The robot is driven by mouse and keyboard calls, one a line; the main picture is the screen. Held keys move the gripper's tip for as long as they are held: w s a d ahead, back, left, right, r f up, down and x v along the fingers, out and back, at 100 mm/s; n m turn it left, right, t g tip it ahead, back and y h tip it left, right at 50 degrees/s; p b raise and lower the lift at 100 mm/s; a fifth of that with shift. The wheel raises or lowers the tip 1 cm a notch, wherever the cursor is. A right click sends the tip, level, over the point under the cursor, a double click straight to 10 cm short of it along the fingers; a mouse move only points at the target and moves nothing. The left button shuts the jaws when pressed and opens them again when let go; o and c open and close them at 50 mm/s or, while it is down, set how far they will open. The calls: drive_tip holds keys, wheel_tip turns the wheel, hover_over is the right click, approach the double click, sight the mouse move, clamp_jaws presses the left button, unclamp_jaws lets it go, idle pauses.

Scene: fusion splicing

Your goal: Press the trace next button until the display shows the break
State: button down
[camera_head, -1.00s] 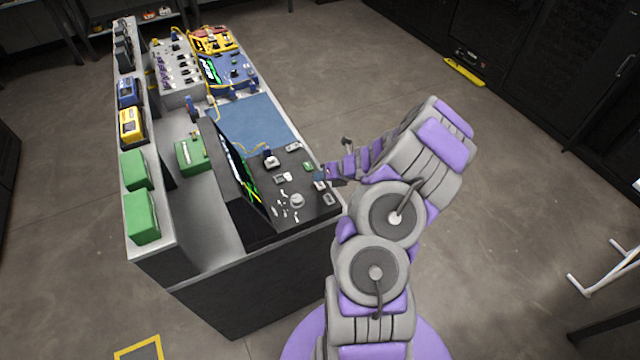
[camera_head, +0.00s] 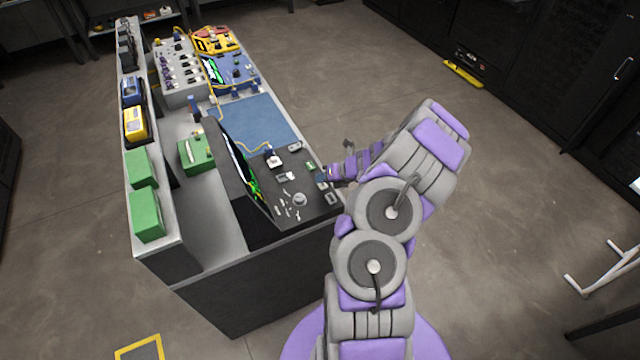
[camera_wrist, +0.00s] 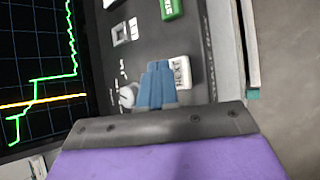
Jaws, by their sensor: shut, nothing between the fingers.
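The white button (camera_wrist: 180,73), whose lettering appears to read NEXT, is on the dark control panel (camera_head: 262,192). My gripper (camera_wrist: 158,70) is shut, its blue fingertips together and empty, just left of that button in the wrist view. I cannot tell whether they touch it. In the head view my gripper (camera_head: 323,182) is at the panel's right edge. The display (camera_wrist: 38,60) shows a green stepped trace and a yellow-orange line; part of it is cut off. It is seen edge-on in the head view (camera_head: 243,170), where its content is unreadable.
A green button (camera_wrist: 172,8) and a round knob (camera_wrist: 128,95) are near the fingers. A blue mat (camera_head: 250,122) lies behind the panel. Green boxes (camera_head: 148,215) line the left shelf.

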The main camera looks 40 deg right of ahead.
drive_tip(key=shift+d+f, duration=0.35)
drive_tip(key=shift+d, duration=0.45)
drive_tip(key=shift+a, duration=0.6)
drive_tip(key=shift+f, duration=0.1)
drive_tip(key=shift+d+f, duration=0.1)
drive_tip(key=shift+d, duration=0.05)
drive_tip(key=shift+d+f, duration=0.1)
drive_tip(key=shift+d, duration=0.2)
drive_tip(key=shift+a, duration=0.15)
drive_tip(key=shift+a+r+p, duration=0.25)
drive_tip(key=shift+r+p, duration=0.65)
drive_tip(key=shift+p, duration=0.15)
drive_tip(key=shift+r, duration=0.1)
